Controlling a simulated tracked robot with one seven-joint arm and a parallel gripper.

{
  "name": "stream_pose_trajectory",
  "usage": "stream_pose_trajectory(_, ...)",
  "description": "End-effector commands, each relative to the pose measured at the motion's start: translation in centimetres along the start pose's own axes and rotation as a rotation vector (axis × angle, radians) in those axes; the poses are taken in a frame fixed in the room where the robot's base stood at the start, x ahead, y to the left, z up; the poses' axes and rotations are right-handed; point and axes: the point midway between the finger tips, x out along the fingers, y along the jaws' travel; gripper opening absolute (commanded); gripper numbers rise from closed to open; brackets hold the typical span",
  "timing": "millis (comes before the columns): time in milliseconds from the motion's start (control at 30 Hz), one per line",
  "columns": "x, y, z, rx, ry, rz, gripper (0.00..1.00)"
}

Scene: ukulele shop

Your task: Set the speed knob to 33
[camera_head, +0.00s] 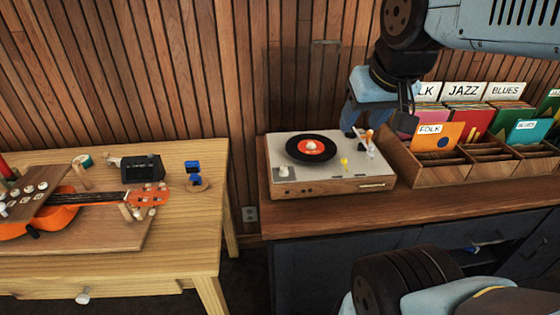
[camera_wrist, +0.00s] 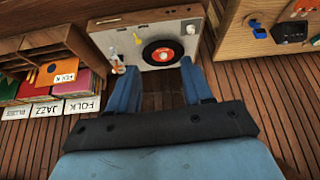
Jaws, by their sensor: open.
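The record player (camera_head: 375,183) sits on the dark wooden cabinet, with a black record with a red label (camera_head: 311,146) on its platter. A pale round knob (camera_head: 284,171) stands at its front left corner. A small yellow piece (camera_head: 344,162) stands right of the record, near the tonearm (camera_head: 366,140). Speed markings are too small to read, so I cannot tell which control is the speed knob or its setting. My gripper (camera_head: 352,121) is above the back right of the player, apart from the knob. In the wrist view its two blue fingers (camera_wrist: 160,85) are spread and empty, with the player beyond.
A wooden record crate (camera_head: 437,174) with FOLK, JAZZ and BLUES dividers stands close to the player's right. A clear lid (camera_head: 300,80) stands raised behind the player. At left, a wooden table (camera_head: 190,235) holds an orange ukulele (camera_head: 98,197). A gap separates table and cabinet.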

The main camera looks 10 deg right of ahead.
Motion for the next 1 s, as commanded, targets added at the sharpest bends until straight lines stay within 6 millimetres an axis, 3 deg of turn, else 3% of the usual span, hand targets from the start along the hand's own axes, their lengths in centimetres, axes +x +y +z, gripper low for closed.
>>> stream_pose_trajectory(167, 1.2, -0.7, -1.8, 0.041, -0.049, 0.022, 0.55)
stream_pose_trajectory(467, 5.5, -2.8, -6.4, 0.162, -0.169, 0.072, 0.55)
stream_pose_trajectory(1000, 16.3, -7.3, -12.3, 0.384, -0.380, 0.119, 0.55)
